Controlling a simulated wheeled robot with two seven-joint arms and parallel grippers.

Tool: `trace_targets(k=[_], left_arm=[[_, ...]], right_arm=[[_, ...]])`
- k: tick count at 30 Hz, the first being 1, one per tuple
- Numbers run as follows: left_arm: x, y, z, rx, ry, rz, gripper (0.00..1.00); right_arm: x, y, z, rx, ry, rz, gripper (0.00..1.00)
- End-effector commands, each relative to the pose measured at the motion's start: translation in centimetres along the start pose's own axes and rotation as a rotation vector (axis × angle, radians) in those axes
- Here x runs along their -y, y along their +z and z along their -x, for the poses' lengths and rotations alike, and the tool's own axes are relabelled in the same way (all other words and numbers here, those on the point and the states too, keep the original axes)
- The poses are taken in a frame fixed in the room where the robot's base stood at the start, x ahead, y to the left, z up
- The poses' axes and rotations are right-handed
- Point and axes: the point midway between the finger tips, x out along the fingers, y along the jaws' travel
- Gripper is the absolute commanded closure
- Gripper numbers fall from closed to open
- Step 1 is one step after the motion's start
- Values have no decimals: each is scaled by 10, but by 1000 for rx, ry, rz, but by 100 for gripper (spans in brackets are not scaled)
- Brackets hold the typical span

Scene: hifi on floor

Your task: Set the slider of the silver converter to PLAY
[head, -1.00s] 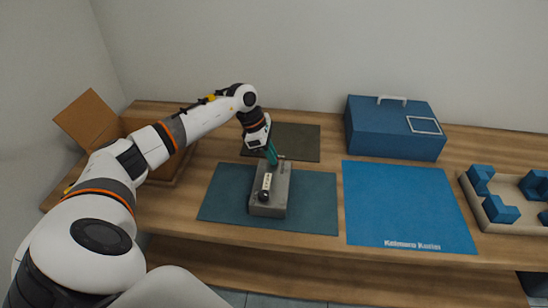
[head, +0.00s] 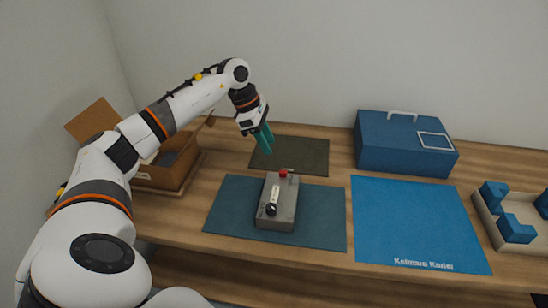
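The silver converter (head: 284,207) is a grey box lying on a dark teal mat (head: 325,222). On its top I see a red part (head: 283,173) at the far end, a pale label strip (head: 275,195) in the middle and a black knob (head: 271,209) at the near end. I cannot read the markings or tell the slider's setting. My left gripper (head: 268,150) has teal fingers, held slightly apart and empty, above and behind the converter's far end, clear of it. My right gripper is not in view.
A dark green mat (head: 308,155) lies behind the converter. An open cardboard box (head: 165,170) stands at left. A blue case (head: 400,143) with a handle stands at back right, behind a blue mat (head: 415,220). A tray (head: 490,215) with blue blocks is at far right.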

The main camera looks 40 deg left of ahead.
Motion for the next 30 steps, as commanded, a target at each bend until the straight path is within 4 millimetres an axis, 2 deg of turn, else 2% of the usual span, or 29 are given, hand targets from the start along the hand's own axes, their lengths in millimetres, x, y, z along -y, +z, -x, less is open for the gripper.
trace_targets(k=[3,7,30], left_arm=[[0,0,16,-1,-1,0,64],[0,0,24,0,0,0,64],[0,0,25,0,1,0,64]], right_arm=[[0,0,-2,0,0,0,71],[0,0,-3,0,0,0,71],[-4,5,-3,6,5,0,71]])
